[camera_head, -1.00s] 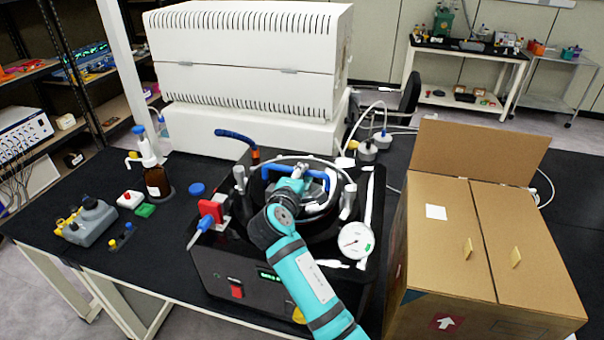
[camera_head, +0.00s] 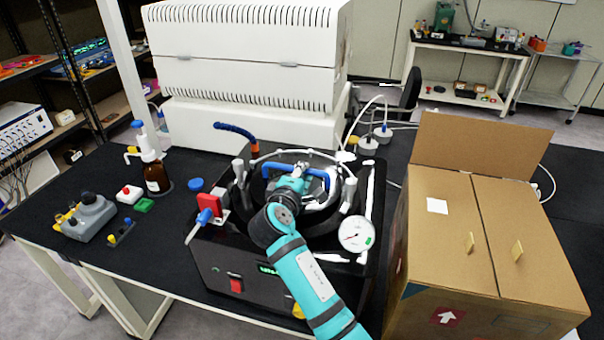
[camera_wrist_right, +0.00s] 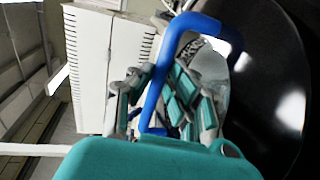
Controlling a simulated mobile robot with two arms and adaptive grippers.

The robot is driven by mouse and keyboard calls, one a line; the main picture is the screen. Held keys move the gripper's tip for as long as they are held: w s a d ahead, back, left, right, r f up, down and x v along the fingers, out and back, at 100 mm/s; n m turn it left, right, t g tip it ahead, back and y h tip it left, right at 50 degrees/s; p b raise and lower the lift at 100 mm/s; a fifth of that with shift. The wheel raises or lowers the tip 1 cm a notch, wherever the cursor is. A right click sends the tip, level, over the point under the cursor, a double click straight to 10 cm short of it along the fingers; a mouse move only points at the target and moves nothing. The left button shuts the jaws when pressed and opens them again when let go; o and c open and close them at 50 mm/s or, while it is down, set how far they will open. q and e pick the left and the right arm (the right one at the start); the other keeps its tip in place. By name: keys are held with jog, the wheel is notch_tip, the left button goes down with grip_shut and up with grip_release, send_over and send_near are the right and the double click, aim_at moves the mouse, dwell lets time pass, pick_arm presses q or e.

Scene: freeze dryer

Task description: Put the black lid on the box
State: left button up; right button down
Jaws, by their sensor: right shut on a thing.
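The black box (camera_head: 210,262) with a green display and red switch stands on the dark bench, its round dark opening at the top. My right gripper (camera_head: 297,173) is over the box top, shut on a blue handle (camera_head: 318,174). In the right wrist view my gripper (camera_wrist_right: 168,100) closes around the same blue handle (camera_wrist_right: 152,98). A large round black lid (camera_wrist_right: 270,95) fills the right of that view beside the handle. In the head view my arm and the handle hide much of the lid, and I cannot tell whether it touches the box. My left gripper is not in view.
A gauge (camera_head: 356,235), a red valve with a blue grip (camera_head: 211,206) and clear tubes crowd the box top. A cardboard box (camera_head: 470,215) stands close on the right. A white machine (camera_head: 245,60) stands behind.

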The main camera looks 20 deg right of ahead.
jog(key=shift+f, duration=0.4)
dwell(0.6)
